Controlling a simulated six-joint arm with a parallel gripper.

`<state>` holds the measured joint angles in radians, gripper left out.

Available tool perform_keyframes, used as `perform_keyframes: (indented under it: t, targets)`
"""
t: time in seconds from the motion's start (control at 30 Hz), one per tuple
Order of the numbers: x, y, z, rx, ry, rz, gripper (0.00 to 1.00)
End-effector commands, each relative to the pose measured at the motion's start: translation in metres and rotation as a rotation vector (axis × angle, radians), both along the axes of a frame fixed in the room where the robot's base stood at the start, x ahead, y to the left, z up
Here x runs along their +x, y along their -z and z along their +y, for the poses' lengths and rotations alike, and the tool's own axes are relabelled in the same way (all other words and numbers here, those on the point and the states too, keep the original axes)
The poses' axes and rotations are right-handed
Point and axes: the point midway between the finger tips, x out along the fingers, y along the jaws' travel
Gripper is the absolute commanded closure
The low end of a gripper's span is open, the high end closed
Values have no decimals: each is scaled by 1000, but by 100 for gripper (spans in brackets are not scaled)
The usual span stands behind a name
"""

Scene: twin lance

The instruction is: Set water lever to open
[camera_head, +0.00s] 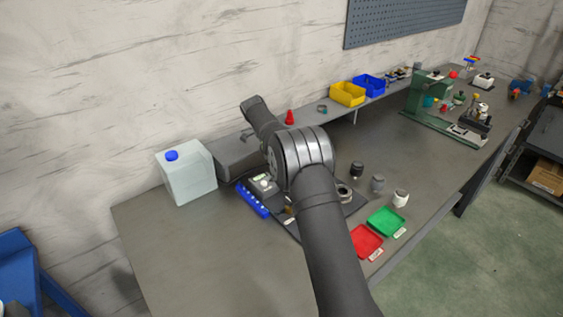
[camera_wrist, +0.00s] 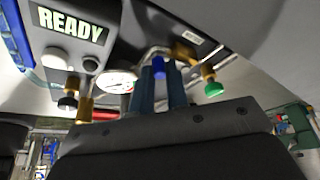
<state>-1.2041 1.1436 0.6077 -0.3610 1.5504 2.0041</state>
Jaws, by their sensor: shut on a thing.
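In the wrist view my gripper (camera_wrist: 161,75) points at the fittings of a grey machine. Its two dark blue-grey fingers are closed around a small bright blue piece (camera_wrist: 158,66), which looks like the handle of the water lever. How far the lever is turned cannot be told. A round white gauge (camera_wrist: 117,81) sits just left of the fingers. A green-knobbed brass valve (camera_wrist: 213,88) is to the right, and a black-knobbed brass valve (camera_wrist: 68,102) to the left. A lit panel reading READY (camera_wrist: 70,26) is at upper left. In the head view my arm hides the gripper and lever.
In the head view a white jug with a blue cap (camera_head: 187,172) stands left of my arm. A blue strip (camera_head: 252,200) lies beside the machine. Red (camera_head: 366,241) and green (camera_head: 386,222) trays and several small jars are to the right. The bench's front left is clear.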

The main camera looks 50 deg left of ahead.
Motion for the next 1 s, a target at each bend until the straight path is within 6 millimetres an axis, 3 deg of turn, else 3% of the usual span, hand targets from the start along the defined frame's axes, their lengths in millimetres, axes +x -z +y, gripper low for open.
perform_keyframes:
  t: [0.6,0.63,0.7,1.0]
  targets:
    - [0,1,2,-1,38,1,100]
    - [0,1,2,-1,38,1,80]
    - [0,1,2,-1,37,1,66]
    - [0,0,2,0,37,0,64]
